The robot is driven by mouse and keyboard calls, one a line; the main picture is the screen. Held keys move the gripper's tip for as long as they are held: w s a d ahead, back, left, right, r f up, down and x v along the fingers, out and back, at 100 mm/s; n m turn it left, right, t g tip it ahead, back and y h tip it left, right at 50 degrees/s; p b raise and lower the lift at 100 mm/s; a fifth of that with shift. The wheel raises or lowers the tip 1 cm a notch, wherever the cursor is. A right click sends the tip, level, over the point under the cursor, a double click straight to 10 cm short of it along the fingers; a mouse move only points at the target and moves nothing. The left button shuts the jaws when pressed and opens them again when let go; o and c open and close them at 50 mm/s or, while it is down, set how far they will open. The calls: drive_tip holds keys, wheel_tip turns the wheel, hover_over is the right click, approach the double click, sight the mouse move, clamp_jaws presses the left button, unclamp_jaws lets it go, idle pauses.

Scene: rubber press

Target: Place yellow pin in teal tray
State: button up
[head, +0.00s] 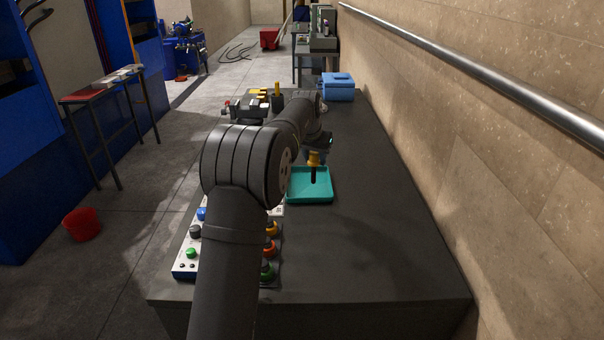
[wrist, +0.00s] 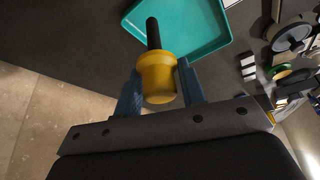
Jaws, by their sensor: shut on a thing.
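The yellow pin (wrist: 157,78) has a yellow head and a dark shaft. My gripper (wrist: 157,85) is shut on the yellow head, one finger on each side. In the head view the pin (head: 314,159) hangs with its dark shaft pointing down, over the teal tray (head: 299,196). The teal tray also shows in the wrist view (wrist: 205,45), beyond the shaft. I cannot tell whether the shaft's tip touches the tray floor. In the head view my arm hides most of the gripper (head: 315,153).
A control panel (head: 187,265) with coloured buttons lies left of the tray, partly behind my arm. A black fixture with a yellow upright part (head: 277,90) and a blue box (head: 338,87) stand at the far end. The tabletop right of the tray (head: 390,220) is clear, beside a wall.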

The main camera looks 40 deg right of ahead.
drive_tip(key=shift+w+a+f, duration=0.1)
drive_tip(key=shift+w+f, duration=0.8)
drive_tip(key=shift+f, duration=0.3)
drive_tip(key=shift+w+a+f, duration=0.1)
drive_tip(key=shift+w+f, duration=0.8)
drive_tip(key=shift+f, duration=0.3)
drive_tip(key=shift+w+a+f, duration=0.1)
drive_tip(key=shift+w+f, duration=0.8)
drive_tip(key=shift+f, duration=0.3)
drive_tip(key=shift+f, duration=0.2)
drive_tip(key=o, duration=1.1)
drive_tip(key=shift+c, duration=0.2)
drive_tip(key=v, duration=1.2)
drive_tip(key=shift+r, duration=0.2)
